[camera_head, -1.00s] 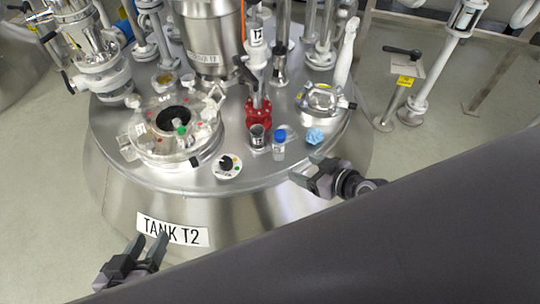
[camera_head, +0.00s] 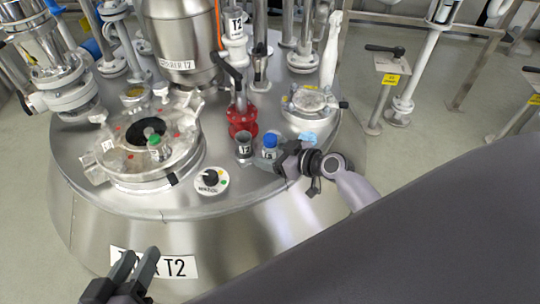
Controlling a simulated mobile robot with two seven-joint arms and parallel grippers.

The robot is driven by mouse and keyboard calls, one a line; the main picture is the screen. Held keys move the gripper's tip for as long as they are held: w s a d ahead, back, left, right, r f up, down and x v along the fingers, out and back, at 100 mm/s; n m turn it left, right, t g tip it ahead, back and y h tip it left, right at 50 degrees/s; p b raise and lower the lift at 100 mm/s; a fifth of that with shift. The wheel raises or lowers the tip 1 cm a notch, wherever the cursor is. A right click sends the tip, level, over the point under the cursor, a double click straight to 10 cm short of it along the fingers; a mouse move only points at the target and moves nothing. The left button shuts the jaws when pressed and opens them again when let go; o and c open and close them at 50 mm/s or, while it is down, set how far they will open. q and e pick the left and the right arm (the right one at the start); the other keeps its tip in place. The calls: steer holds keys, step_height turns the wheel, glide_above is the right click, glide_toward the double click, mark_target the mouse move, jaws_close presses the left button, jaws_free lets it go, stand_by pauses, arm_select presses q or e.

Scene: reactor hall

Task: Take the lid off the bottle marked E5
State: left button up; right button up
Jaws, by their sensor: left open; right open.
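A small bottle with a blue lid (camera_head: 270,141) stands upright on the steel tank top, right of a grey cup (camera_head: 244,150). The bottle's label is too small to read, so I cannot tell whether it says E5. My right gripper (camera_head: 281,162) is open, just right of the bottle; I cannot tell whether it touches it. The gripper hides part of the bottle's right side. My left gripper (camera_head: 137,264) is open and empty, in front of the tank's side sign (camera_head: 176,267).
A red valve (camera_head: 241,121) rises behind the cup. A round dial (camera_head: 212,181) lies front left of it. An open hatch (camera_head: 150,168) with a small green-topped item (camera_head: 154,141) is at left. A crumpled blue item (camera_head: 310,138) lies behind my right gripper.

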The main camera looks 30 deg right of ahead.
steer(key=shift+x, duration=1.15)
steer(key=shift+f, duration=0.1)
steer(key=c, duration=1)
arm_select(q)
steer(key=shift+w+d, duration=0.1)
steer(key=shift+d, duration=0.15)
arm_select(e)
steer(key=shift+r, duration=0.45)
arm_select(q)
steer(key=s+a+y+p, duration=0.2)
steer(key=a+y+p, duration=0.1)
steer(key=a+p, duration=0.3)
steer(key=shift+a+r+m+g+y+p, duration=0.3)
steer(key=shift+r+m+y+p, duration=0.15)
steer(key=shift+p, duration=0.85)
arm_select(e)
steer(key=shift+r, duration=9.6)
arm_select(q)
steer(key=shift+s, duration=0.1)
